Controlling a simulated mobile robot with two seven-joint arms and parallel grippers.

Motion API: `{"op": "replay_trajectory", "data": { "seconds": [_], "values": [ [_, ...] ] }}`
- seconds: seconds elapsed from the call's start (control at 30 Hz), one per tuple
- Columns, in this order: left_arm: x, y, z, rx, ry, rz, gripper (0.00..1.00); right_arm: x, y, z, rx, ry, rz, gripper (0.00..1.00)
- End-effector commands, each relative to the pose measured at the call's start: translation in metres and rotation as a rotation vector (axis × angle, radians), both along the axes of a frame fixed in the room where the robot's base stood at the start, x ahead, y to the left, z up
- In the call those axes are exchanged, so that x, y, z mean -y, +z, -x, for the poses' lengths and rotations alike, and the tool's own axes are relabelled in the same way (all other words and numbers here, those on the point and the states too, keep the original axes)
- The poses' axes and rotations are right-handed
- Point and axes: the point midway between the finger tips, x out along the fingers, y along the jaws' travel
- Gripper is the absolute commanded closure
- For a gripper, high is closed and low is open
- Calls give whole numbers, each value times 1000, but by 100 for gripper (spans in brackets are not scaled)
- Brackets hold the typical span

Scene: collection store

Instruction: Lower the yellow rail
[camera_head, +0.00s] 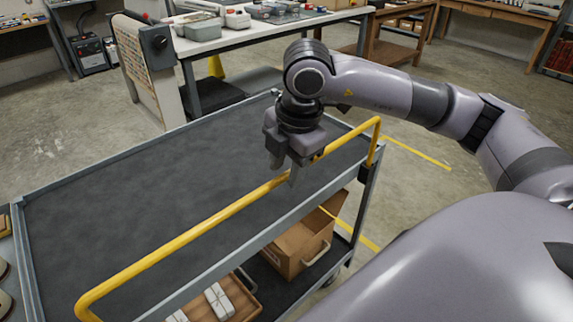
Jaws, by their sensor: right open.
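The yellow rail (225,213) is a long bar with bent ends. It runs along the near long side of the grey cart (108,160) and stands above its dark top. My right gripper (284,174) is over the rail's right half, fingers pointing down. The fingers are open, and the rail passes at or just behind them. I cannot tell whether they touch it or have it between them. My left gripper is not in view.
The cart top is bare. A cardboard box (290,247) and a wooden tray (238,302) with white packages are on the lower shelf. A white-topped table (250,36) with several items stands behind. Yellow tape (418,153) marks the floor to the right.

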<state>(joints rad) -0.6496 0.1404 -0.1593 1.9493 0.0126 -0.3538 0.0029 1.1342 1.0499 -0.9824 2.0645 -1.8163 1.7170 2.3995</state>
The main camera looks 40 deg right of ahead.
Motion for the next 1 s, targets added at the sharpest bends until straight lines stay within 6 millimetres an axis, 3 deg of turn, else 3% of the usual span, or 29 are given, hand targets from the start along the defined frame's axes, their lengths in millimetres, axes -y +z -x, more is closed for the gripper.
{"op": "replay_trajectory", "data": {
  "seconds": [0.3,0.43,0.67,1.0],
  "values": [
    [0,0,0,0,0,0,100,0,-5,-1,-1,0,0,58],
    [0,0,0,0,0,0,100,0,-4,-1,-1,0,0,100],
    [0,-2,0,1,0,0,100,0,-7,0,-2,1,0,100],
    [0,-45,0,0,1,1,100,0,-54,0,-4,1,0,100]
  ]
}}
